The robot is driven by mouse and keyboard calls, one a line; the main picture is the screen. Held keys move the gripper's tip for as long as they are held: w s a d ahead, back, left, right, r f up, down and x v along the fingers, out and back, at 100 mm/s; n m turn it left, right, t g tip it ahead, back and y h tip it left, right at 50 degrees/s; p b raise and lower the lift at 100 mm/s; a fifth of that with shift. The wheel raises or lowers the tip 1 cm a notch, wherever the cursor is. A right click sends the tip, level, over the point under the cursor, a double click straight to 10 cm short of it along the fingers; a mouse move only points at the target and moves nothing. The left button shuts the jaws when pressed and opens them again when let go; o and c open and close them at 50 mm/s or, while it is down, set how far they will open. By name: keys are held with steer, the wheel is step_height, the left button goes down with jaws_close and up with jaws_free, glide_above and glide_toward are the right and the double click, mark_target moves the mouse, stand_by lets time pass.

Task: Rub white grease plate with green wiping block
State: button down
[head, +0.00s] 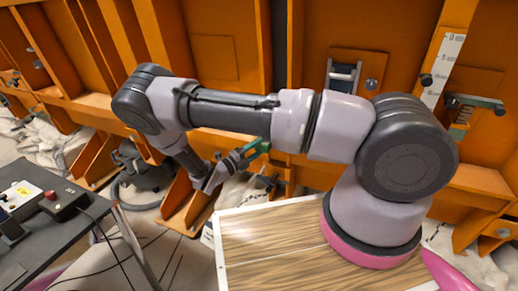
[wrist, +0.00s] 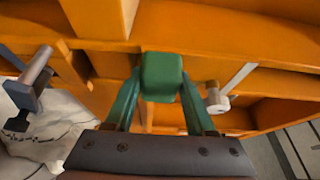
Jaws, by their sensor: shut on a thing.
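My gripper (wrist: 160,92) has green fingers, shut on the green wiping block (wrist: 161,75), a rounded block at the fingertips. In the wrist view the block is in front of the orange steel structure; I cannot tell whether it touches it. I cannot surely pick out the white grease plate. A white strip with marks (head: 443,70) is on the wall at the upper right.
Orange ribbed walls (head: 215,57) stand close behind my arm. A dark table (head: 35,215) with a control box (head: 65,203) is at left, cables below. A wooden board (head: 270,245) lies in front. In the wrist view a grey bracket (wrist: 30,85) and white round fitting (wrist: 217,102) flank the fingers.

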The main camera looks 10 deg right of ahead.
mark_target(265, 150)
steer(key=shift+w+d+r, duration=0.1)
steer(key=shift+w+d, duration=0.2)
steer(key=shift+w, duration=0.15)
steer(key=shift+s+d, duration=2.6)
steer(key=shift+d, duration=0.75)
steer(key=shift+w+a, duration=0.8)
steer(key=shift+a, duration=0.3)
steer(key=shift+w+a, duration=0.75)
steer(key=shift+a, duration=0.3)
steer(key=shift+w+a, duration=1.1)
steer(key=shift+a, duration=0.15)
steer(key=shift+r, duration=0.1)
steer(key=s+a+f, duration=0.1)
steer(key=s+a, duration=0.2)
steer(key=s, duration=0.2)
steer(key=shift+a, duration=0.2)
steer(key=shift+f, duration=0.1)
